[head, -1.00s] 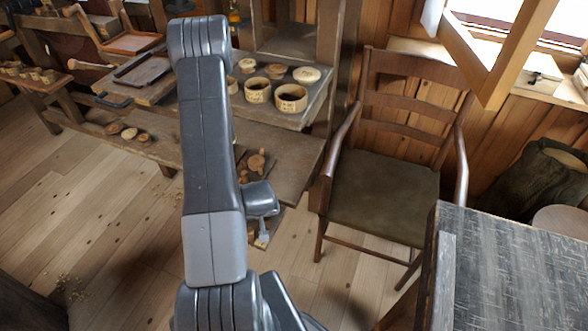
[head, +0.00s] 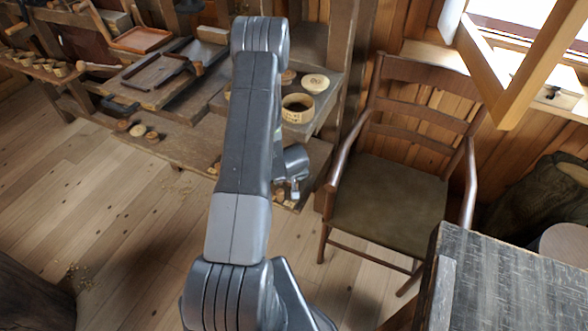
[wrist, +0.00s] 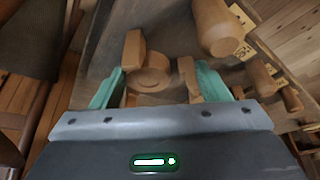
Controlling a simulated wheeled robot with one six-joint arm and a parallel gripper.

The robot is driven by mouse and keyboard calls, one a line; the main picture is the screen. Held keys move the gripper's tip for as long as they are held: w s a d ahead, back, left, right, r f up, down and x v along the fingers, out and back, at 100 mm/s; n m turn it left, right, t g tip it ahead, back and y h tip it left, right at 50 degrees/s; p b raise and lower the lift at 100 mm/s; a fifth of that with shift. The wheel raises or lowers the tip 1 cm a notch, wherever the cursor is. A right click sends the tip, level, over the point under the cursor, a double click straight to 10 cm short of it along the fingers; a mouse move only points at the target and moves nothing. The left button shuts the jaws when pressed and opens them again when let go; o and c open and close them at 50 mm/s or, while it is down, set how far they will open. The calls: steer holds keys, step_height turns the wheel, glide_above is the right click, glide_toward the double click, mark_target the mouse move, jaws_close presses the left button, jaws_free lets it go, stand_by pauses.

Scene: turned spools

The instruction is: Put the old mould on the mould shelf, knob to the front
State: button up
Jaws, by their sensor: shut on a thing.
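In the wrist view my gripper (wrist: 160,74) has its green fingers on either side of a brown wooden piece, the old mould (wrist: 151,78). It shows a round, stepped disc with a flat block at its left and another at its right, close to the fingers. My gripper is shut on it. I cannot tell which part is the knob. A grey-brown board, seemingly the mould shelf (wrist: 105,55), lies beyond and below it. In the head view my arm hides the mould and most of the gripper, low in front of the bench.
Wooden cylinders with paper labels (wrist: 216,28) lie close to the right of the gripper in the wrist view. An armchair (head: 400,190) stands right of the bench, and a dark table (head: 510,285) is at front right.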

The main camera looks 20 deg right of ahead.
steer(key=shift+w+d+f+p, duration=0.2)
steer(key=shift+w+d+p, duration=0.35)
steer(key=shift+w+d, duration=0.3)
steer(key=shift+w+d+f+p, duration=0.15)
steer(key=shift+w+d+p, duration=0.45)
steer(key=shift+d, duration=0.3)
steer(key=shift+f, duration=0.4)
steer(key=o, duration=1.4)
steer(key=shift+f, duration=0.1)
steer(key=shift+c, duration=0.2)
steer(key=shift+s+r, duration=0.1)
steer(key=shift+r, duration=0.4)
steer(key=s+b, duration=0.1)
steer(key=s, duration=0.3)
steer(key=s+a+b, duration=0.1)
steer(key=s, duration=0.3)
steer(key=s+a+b, duration=0.1)
steer(key=s+b, duration=0.1)
steer(key=s, duration=0.2)
steer(key=shift+a+r, duration=0.15)
steer(key=shift+a, duration=0.05)
